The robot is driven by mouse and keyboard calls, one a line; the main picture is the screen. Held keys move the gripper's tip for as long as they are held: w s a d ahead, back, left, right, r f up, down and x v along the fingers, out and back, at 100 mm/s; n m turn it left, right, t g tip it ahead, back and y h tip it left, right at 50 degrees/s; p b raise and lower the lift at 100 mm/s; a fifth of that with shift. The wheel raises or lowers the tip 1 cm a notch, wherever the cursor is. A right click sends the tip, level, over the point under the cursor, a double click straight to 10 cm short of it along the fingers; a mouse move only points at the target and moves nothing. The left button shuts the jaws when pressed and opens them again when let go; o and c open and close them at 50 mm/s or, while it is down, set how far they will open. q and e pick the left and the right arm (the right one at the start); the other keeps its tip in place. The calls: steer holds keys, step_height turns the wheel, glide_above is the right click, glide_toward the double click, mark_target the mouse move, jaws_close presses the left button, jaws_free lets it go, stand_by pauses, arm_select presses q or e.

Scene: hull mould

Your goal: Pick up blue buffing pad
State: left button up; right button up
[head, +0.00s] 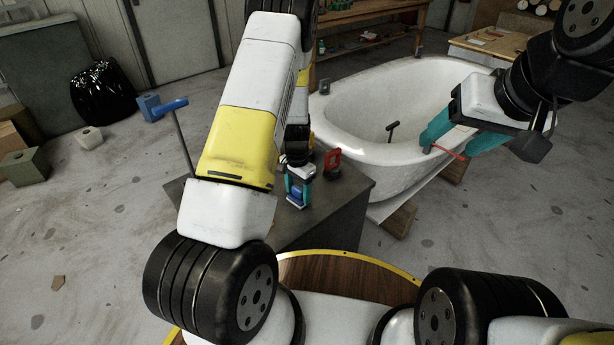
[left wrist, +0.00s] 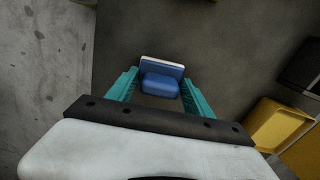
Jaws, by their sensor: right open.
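The blue buffing pad (left wrist: 160,85), a blue block with a pale face along one side, is on the dark grey bench top (left wrist: 225,45). In the left wrist view it lies between the two teal fingers of my left gripper (left wrist: 160,88), with narrow gaps beside it, so the gripper looks open. In the head view my left gripper (head: 297,190) points down at the bench (head: 338,200), and the blue of the pad (head: 296,193) shows between its fingers. My right gripper (head: 458,138) is open over the tub's right rim, near a thin red thing (head: 447,152).
A white tub-shaped hull mould (head: 375,155) stands behind the bench on wooden blocks. A red object (head: 332,160) stands on the bench close to my left gripper. A yellow tray (left wrist: 277,127) shows at right in the left wrist view.

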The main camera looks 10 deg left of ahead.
mark_target(298, 188)
arm_select(q)
steer(key=c, duration=0.5)
steer(key=shift+r, duration=0.1)
steer(key=shift+r, duration=0.55)
step_height(298, 188, up, 2)
steer(key=shift+r, duration=0.1)
steer(key=s+d, duration=0.2)
steer(key=s, duration=0.3)
steer(key=s+d+r, duration=0.1)
steer(key=s+d, duration=0.1)
steer(key=s, duration=0.3)
steer(key=s+d, duration=0.2)
steer(key=s, duration=0.3)
steer(key=shift+r, duration=0.25)
